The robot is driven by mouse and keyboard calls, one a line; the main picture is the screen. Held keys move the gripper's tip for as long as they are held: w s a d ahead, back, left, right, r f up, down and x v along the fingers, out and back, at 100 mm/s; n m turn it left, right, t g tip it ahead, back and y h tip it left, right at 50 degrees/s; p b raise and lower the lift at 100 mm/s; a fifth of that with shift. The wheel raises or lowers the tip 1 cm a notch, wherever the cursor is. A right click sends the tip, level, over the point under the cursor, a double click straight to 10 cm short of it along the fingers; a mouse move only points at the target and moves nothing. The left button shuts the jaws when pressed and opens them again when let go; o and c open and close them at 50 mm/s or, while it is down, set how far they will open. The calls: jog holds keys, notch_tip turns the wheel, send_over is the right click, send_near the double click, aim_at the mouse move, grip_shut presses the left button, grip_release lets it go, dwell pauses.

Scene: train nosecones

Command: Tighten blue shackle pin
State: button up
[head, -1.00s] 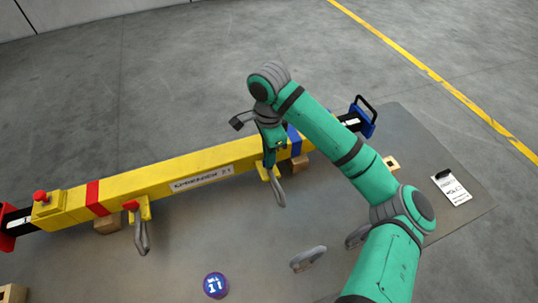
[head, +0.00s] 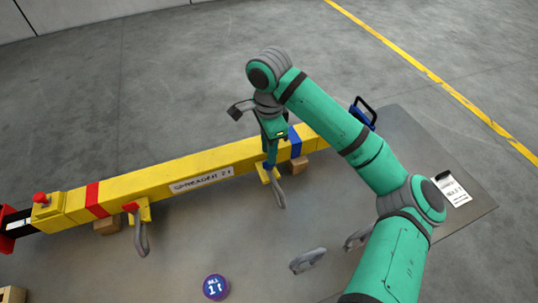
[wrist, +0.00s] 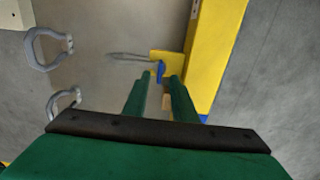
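The blue shackle pin (wrist: 160,70) shows in the wrist view between and just beyond my fingertips, at the yellow lug (wrist: 168,60) of the beam. In the head view, its blue end (head: 268,166) is just below my gripper (head: 271,152). The grey shackle (head: 279,192) hangs from this lug; it also shows in the wrist view (wrist: 128,57). My gripper (wrist: 160,77) points down at the pin with its fingers apart, a small gap showing on each side of the pin. Contact with the pin cannot be made out.
The yellow spreader beam (head: 165,178) lies across the grey mat on wooden blocks. A second shackle (head: 141,238) with a red pin (head: 131,207) hangs at left. Loose shackles (head: 308,260), a purple disc (head: 215,287) and a white tag (head: 449,191) lie on the mat.

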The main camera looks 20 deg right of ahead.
notch_tip(320, 180, up, 7)
jog(key=shift+r, duration=0.2)
jog(key=shift+f, duration=0.1)
dwell(0.5)
